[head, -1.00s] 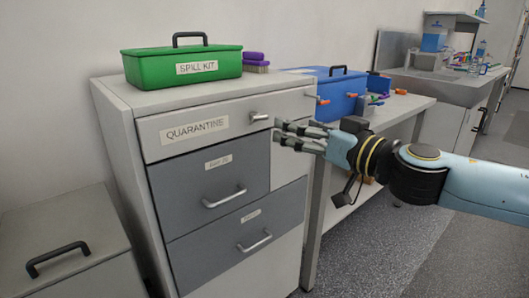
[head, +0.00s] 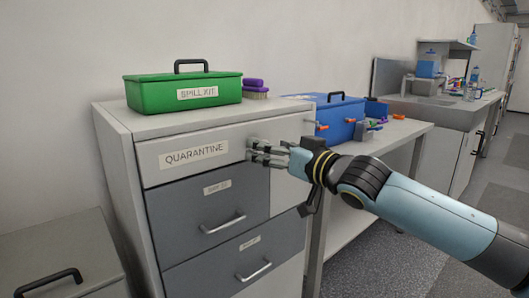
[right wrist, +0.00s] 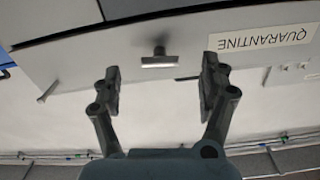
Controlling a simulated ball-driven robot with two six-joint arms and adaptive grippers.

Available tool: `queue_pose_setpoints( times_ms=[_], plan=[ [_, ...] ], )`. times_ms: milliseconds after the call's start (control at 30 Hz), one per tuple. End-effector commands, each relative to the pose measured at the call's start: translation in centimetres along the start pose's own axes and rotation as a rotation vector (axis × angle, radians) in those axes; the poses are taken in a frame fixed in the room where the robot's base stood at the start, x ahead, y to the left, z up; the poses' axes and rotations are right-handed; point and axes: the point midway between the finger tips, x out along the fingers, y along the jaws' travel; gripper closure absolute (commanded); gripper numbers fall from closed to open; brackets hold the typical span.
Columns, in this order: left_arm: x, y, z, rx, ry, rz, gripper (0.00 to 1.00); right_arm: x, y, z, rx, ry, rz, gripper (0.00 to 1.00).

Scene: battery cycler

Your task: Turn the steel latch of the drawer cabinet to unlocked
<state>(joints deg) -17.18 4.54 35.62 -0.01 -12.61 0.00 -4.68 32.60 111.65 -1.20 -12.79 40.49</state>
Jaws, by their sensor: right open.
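The drawer cabinet (head: 285,127) is grey and white, with a top drawer labelled QUARANTINE (head: 194,154). In the right wrist view, which is upside down, the steel latch (right wrist: 160,58) is a short bar on a stem on the top drawer's pale front. The bar looks horizontal there. My right gripper (head: 256,154) is at the drawer front, right of the label, and mostly covers the latch in the head view. In the right wrist view my right gripper (right wrist: 160,82) is open, its fingers on either side of the latch, apparently not touching it. My left gripper is out of view.
A green spill kit box (head: 184,92) and a purple brush (head: 254,84) sit on the cabinet top. Two dark drawers with bar handles (head: 223,224) lie below. A bench with a blue box (head: 340,112) stands to the right. A low grey box (head: 70,240) is at the left.

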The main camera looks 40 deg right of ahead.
Motion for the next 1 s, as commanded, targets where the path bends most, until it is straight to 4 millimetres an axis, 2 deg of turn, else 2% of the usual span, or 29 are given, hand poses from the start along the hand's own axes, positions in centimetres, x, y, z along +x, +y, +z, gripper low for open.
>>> queue_pose_setpoints(
  times_ms=[33, 200, 567, 1000],
  plan=[
    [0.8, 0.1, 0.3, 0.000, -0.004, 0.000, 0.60, 0.8, 0.1, 0.3, 0.002, 0.003, 0.003, 0.22],
    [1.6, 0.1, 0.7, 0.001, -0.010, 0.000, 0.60, 2.1, 0.1, 0.2, 0.001, 0.001, 0.002, 0.22],
    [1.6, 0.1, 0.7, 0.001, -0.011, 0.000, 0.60, 2.5, 0.0, -0.1, -0.001, 0.000, 0.000, 0.22],
    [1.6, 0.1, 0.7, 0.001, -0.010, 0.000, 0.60, 2.5, 0.0, 0.0, -0.001, 0.000, 0.000, 0.79]
  ],
)
